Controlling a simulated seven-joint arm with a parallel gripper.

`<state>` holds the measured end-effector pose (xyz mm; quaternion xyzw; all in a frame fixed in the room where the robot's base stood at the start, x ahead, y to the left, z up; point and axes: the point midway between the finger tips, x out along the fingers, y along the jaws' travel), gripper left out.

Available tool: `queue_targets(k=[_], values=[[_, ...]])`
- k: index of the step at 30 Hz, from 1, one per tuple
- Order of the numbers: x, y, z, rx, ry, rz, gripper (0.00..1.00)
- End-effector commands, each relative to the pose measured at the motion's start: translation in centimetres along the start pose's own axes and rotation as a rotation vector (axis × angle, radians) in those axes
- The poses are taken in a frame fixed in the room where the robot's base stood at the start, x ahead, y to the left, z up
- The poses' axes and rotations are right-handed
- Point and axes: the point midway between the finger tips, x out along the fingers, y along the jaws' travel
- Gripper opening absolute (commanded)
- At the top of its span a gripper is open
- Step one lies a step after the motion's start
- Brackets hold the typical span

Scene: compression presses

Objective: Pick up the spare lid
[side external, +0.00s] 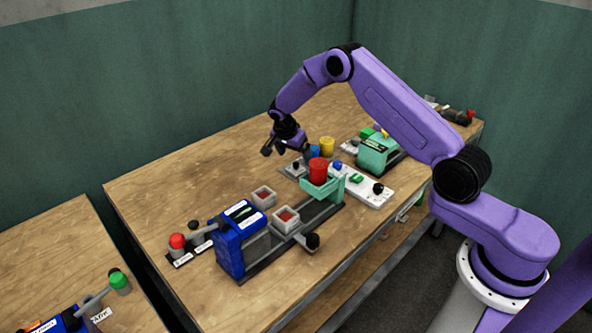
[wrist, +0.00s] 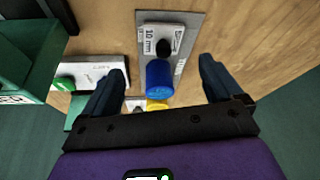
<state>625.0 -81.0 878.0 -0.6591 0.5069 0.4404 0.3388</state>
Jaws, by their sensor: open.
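My gripper (side external: 286,154) is open over the far part of the table, its two dark fingers spread with nothing between them. It also shows in the wrist view (wrist: 163,70). A white block with a black knob, marked "10 mm" (wrist: 148,40), lies on a grey plate (wrist: 190,28) ahead of the fingers. It looks like the spare lid, though no label confirms that. The same white block (side external: 294,170) is small and partly hidden in the side view. A blue cylinder (wrist: 159,78) stands beside it, between the fingers in the picture, with a yellow cylinder (wrist: 157,105) near.
A green press (side external: 372,158) stands right. The table's far left is clear.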

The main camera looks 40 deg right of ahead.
Motion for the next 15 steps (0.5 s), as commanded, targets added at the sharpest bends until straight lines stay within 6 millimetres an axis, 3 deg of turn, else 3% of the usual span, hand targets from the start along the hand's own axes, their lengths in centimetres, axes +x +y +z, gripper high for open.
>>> queue_targets(k=[8,15], values=[[1.8,-0.1,0.1,-0.002,0.000,0.000,0.93],[4.9,-0.4,0.3,-0.001,0.000,0.001,0.93]])
